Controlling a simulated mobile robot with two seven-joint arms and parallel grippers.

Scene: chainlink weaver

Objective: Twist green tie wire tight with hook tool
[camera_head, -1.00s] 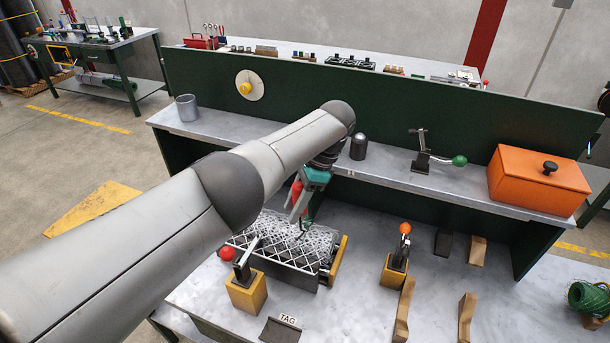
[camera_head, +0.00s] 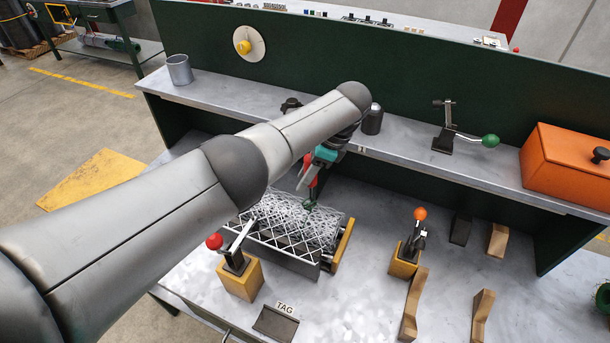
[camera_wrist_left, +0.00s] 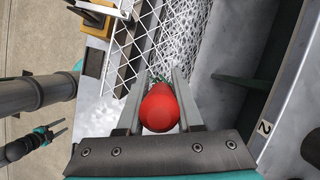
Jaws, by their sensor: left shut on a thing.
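My left gripper (camera_head: 309,186) is shut on the red handle of the hook tool (camera_head: 312,170) and holds it over the wire mesh (camera_head: 285,222). In the left wrist view, the red handle (camera_wrist_left: 160,107) sits between the two grey fingers. A bit of green tie wire (camera_head: 309,206) shows at the mesh just below the tool. The hook tip is too small to tell whether it engages the wire. My right gripper (camera_wrist_left: 57,131) shows small in the left wrist view, apart from the mesh, its fingers spread and empty.
A red-knobbed clamp (camera_head: 236,262) stands left of the mesh and an orange-knobbed clamp (camera_head: 409,250) right of it. A TAG plate (camera_head: 276,323) lies in front. The raised shelf (camera_head: 230,105) behind holds a grey cup (camera_head: 179,69) and an orange box (camera_head: 566,170).

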